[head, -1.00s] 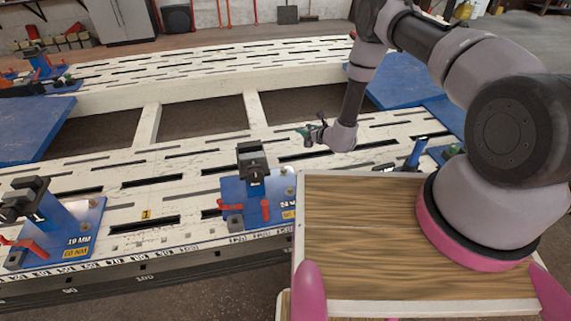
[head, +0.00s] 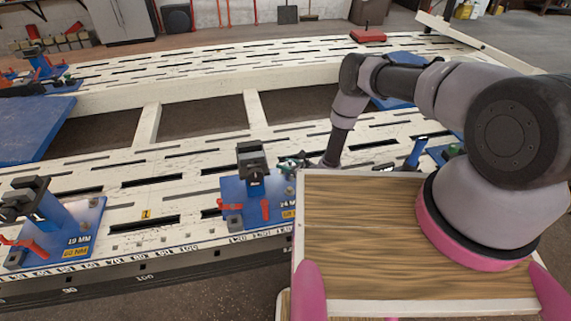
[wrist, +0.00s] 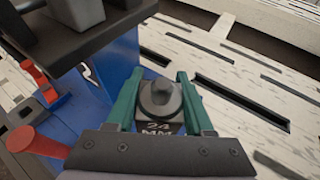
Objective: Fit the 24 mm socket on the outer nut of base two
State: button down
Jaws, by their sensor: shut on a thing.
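Base two is the blue stand (head: 233,187) with a 24 mm label on the front bench; it also shows in the wrist view (wrist: 110,70). Its black clamp head (head: 252,160) stands on a blue post. My gripper (head: 293,163) is just right of that post in the head view. In the wrist view its green fingers (wrist: 158,85) are shut on a dark grey socket piece (wrist: 158,102) marked 24 MM. The socket is apart from the post. A red-handled part (wrist: 38,143) is at lower left. I cannot make out the outer nut.
A 19 mm blue stand (head: 75,225) is to the left on the same bench. Another blue stand (head: 416,155) is to the right, partly behind my arm. My wooden deck is in front. The slotted white bench top (head: 150,180) is clear between the stands.

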jog(key=shift+f, duration=2.6)
jog(key=shift+f, duration=1.6)
jog(key=shift+f, duration=0.3)
jog(key=shift+c, duration=1)
grip_release()
jog(key=shift+d, duration=0.1)
jog(key=v, duration=1)
jog(key=shift+s+r, duration=0.15)
jog(key=shift+s, duration=0.1)
jog(key=shift+d, duration=0.1)
